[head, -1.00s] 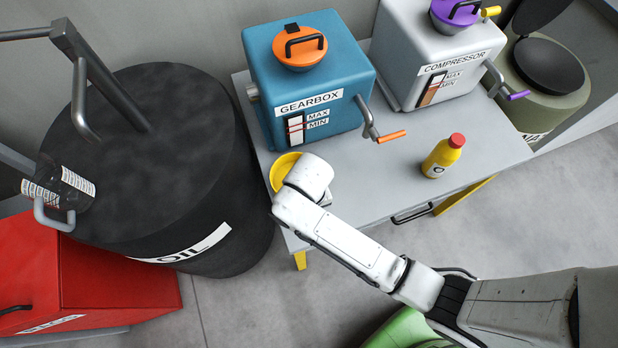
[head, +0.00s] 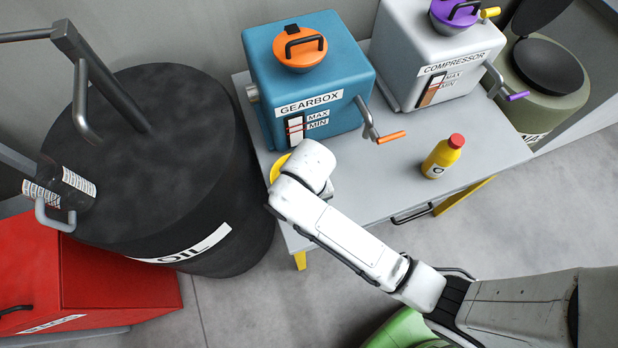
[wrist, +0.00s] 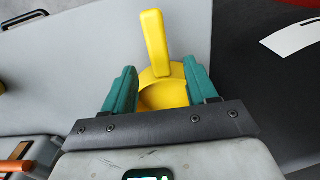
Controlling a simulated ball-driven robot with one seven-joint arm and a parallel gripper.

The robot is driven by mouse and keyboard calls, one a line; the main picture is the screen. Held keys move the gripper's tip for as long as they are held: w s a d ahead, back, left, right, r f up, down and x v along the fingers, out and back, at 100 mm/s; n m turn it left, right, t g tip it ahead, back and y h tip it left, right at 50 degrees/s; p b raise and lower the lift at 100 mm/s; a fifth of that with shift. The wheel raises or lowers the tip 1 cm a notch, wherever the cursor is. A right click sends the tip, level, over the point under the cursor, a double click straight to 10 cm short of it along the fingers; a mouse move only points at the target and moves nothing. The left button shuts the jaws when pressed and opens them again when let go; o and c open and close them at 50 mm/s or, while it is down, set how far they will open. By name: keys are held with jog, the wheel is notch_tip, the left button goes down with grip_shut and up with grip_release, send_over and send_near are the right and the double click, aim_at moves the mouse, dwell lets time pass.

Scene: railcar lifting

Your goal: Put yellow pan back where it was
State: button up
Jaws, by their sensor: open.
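The yellow pan (head: 277,168) is at the left end of the grey table, in front of the blue gearbox. My wrist covers most of it in the head view. In the wrist view the yellow pan (wrist: 163,92) lies between the two teal fingers of my gripper (wrist: 160,68), with its handle pointing away from the palm. The fingers are open, one on each side of the pan. I cannot tell whether either finger touches it.
The grey table (head: 390,187) bears the blue gearbox (head: 340,75), the compressor (head: 415,50) and a yellow bottle (head: 441,158) with a red cap. A black oil barrel (head: 160,190) stands close at the table's left. The table's front right is clear.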

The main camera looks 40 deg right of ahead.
notch_tip(320, 180, up, 7)
jog(key=s+d+f+n, duration=0.1)
jog(key=s+d+n, duration=0.2)
jog(key=s+d, duration=0.7)
jog(key=s, duration=0.3)
jog(key=shift+t, duration=0.4)
jog(key=shift+d+f, duration=0.1)
jog(key=shift+c, duration=0.4)
